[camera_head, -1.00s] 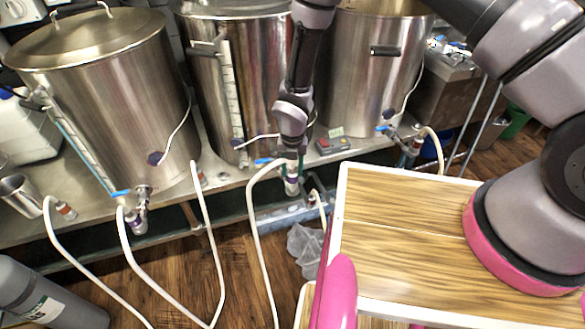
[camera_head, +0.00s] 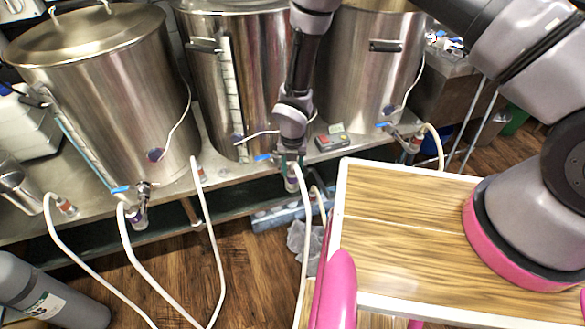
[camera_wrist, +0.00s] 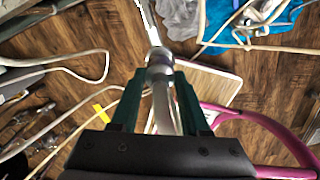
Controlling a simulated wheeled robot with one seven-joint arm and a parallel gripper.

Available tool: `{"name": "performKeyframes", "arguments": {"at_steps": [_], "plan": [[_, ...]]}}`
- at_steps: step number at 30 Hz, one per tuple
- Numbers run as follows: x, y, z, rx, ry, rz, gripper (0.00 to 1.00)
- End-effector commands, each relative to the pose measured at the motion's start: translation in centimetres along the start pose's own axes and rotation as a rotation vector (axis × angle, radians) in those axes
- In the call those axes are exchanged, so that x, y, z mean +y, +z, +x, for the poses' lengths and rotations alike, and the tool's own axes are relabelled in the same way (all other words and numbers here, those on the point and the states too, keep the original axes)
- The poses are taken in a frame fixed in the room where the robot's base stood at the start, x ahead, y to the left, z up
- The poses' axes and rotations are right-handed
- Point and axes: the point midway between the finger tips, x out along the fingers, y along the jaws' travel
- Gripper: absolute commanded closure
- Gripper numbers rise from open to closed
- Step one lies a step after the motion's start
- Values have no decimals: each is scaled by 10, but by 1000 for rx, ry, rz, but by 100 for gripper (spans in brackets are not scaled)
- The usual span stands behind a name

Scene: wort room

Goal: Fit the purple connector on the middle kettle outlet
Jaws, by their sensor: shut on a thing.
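The middle kettle (camera_head: 235,85) is a steel pot with a sight gauge. Its outlet is low at the front, by a blue valve handle (camera_head: 264,157), and is mostly hidden behind my gripper. My gripper (camera_head: 291,168) is right at that outlet, its green fingers shut on a hose connector (camera_head: 291,184). The purple of the connector is hard to make out now. A white hose (camera_head: 304,225) hangs below it. In the wrist view, my gripper (camera_wrist: 160,90) holds a pale, metallic-looking fitting (camera_wrist: 158,62) between its fingertips. I cannot tell whether the connector touches the outlet.
The left kettle (camera_head: 100,90) has a purple-banded connector (camera_head: 134,214) at its outlet. The right kettle (camera_head: 370,75) also has a hose at its outlet. Other hose ends (camera_head: 66,208) lie on the steel bench. A wood-topped cart (camera_head: 400,230) stands close at the front right.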

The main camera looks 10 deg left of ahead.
Motion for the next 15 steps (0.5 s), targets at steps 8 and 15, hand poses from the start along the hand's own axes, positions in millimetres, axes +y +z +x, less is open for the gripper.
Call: {"name": "performKeyframes", "arguments": {"at_steps": [8, 15], "plan": [[0, 0, 1, 0, 0, 0, 19], [0, 0, -3, 0, 0, 1, 19]]}}
